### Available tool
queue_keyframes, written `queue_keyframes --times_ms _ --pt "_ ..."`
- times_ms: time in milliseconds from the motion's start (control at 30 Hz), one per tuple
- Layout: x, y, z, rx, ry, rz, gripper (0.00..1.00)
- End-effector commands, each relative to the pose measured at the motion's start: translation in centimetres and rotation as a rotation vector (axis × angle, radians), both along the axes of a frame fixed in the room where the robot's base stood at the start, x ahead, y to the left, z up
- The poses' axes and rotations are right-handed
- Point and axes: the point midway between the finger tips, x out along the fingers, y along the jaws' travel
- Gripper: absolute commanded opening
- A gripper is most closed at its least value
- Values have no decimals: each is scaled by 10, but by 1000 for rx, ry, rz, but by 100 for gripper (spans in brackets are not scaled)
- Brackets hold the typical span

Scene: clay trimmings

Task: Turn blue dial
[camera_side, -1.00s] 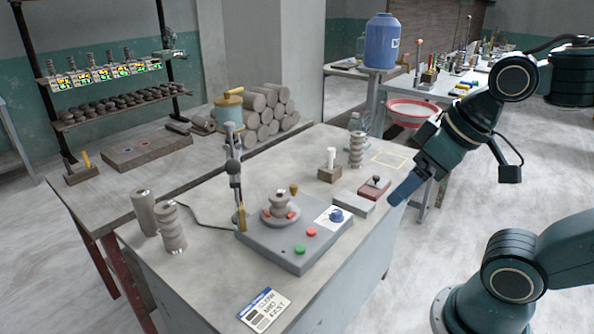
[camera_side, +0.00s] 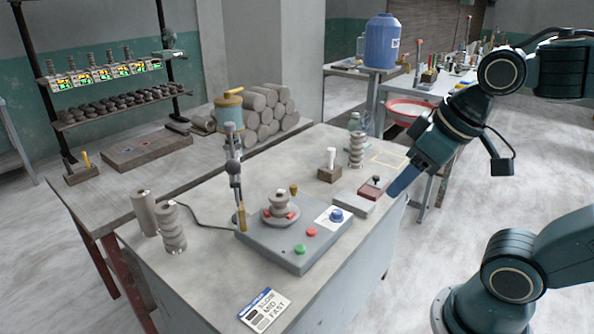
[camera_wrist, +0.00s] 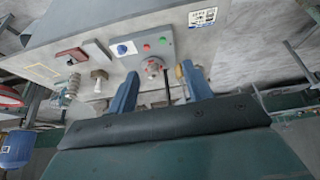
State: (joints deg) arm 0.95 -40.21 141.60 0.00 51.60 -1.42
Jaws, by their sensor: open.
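The blue dial (camera_side: 336,215) sits on a white plate at the right corner of the grey machine panel (camera_side: 300,258), which stands on the workbench.
The panel has a green button (camera_side: 299,250), a red button (camera_side: 311,232) and a small clay piece (camera_side: 279,203) on a round head. A grey block (camera_side: 353,206) and a dark red box (camera_side: 374,187) lie near the dial. A label card (camera_side: 265,310) lies in front.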

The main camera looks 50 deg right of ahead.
Motion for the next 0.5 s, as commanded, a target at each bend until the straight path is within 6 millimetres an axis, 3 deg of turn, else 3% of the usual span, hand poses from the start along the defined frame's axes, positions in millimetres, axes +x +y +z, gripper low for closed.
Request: queue_keyframes --times_ms 500 --pt "79 -35 -1 -58 156 41 50"
